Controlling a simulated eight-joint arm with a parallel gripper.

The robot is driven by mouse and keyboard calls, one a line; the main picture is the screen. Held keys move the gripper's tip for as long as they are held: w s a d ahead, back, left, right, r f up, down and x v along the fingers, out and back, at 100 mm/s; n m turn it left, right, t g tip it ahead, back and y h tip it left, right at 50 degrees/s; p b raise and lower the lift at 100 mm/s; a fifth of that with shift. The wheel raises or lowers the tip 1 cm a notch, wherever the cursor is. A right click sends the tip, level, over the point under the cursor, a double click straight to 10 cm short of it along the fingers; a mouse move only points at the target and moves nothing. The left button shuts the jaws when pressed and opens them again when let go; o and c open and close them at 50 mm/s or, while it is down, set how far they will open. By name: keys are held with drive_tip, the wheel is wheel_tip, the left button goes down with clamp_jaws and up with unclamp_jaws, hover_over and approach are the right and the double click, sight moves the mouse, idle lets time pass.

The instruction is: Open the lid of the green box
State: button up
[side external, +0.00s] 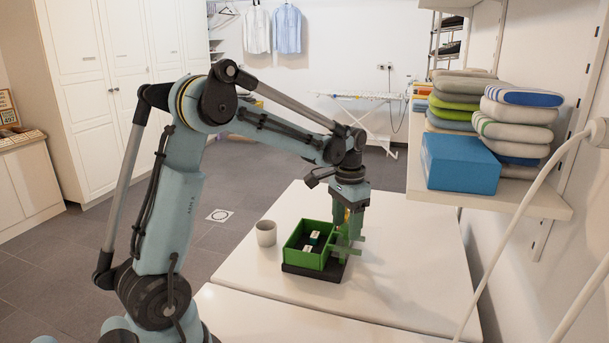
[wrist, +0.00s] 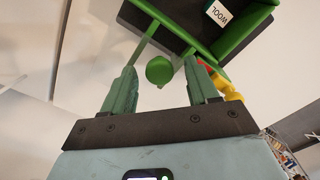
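The green box (side external: 304,261) stands on a dark base on the white table. Its top is uncovered in the side view, and small white-labelled items show inside. In the wrist view, part of the green box (wrist: 246,37) is at the upper right, with a label reading WOOL. A round green knob (wrist: 158,71) is seen between my fingers, with gaps on both sides; green bars run near it from the box. I cannot tell whether these belong to the lid. My gripper (wrist: 160,82) is open, pointing down at the box's right side (side external: 348,250); its fingertips are hard to separate there.
A light cup (side external: 265,233) stands left of the box. A shelf (side external: 515,194) with a blue box (side external: 459,163) and folded textiles (side external: 515,118) is at the right. A pale curved pole (side external: 522,207) crosses the right foreground. The table's right front is clear.

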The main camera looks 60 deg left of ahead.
sight(347, 227)
drive_tip(key=shift+r, duration=0.1)
wheel_tip(347, 227, up, 12)
idle(0.6)
drive_tip(key=shift+d, duration=0.1)
drive_tip(key=s+d+f+t, duration=0.3)
drive_tip(key=s+d+f, duration=0.1)
drive_tip(key=s+d, duration=0.2)
drive_tip(key=s+d+f+t, duration=0.3)
drive_tip(key=s+d+t, duration=0.1)
drive_tip(key=d, duration=0.4)
drive_tip(key=shift+s+d+f, duration=0.2)
drive_tip(key=shift+s+f, duration=0.15)
drive_tip(key=shift+s, duration=0.5)
